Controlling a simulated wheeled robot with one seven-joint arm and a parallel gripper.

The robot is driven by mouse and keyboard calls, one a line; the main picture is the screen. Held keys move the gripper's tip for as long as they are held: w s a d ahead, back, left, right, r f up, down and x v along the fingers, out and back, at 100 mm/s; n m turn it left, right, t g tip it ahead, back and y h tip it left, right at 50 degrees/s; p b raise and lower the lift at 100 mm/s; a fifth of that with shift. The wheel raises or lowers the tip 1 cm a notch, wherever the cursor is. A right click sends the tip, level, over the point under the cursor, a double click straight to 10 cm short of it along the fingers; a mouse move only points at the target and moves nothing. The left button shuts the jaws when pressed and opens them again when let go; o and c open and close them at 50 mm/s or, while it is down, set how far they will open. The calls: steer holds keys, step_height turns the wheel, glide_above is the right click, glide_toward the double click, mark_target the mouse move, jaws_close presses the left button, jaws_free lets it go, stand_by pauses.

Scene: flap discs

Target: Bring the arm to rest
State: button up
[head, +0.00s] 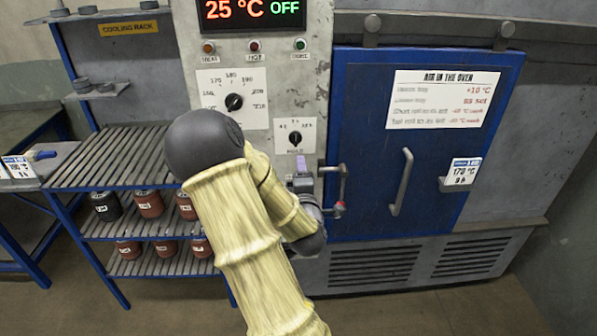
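My arm, in a pale yellow ribbed sleeve with dark grey joints, rises from the bottom centre of the head view and folds back down in front of the oven's control panel. My gripper (303,184) appears as a small grey part beyond the forearm, close to the door latch (335,187). The forearm and wrist hide much of it, so its fingers, anything in them and any contact with the latch are unclear. The blue oven door (370,135) looks shut, with a grey bar handle (401,182).
The display (250,12) reads 25 °C OFF above two dials. At left, a slatted cooling rack (115,155) holds several dark and red canisters on its lower shelves. A blue-framed table (52,160) stands at far left. Floor (450,310) is clear at front right.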

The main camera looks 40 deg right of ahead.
steer(key=shift+v, duration=1.1)
steer(key=shift+w+a, duration=0.1)
steer(key=shift+w, duration=0.05)
steer(key=shift+f, duration=0.1)
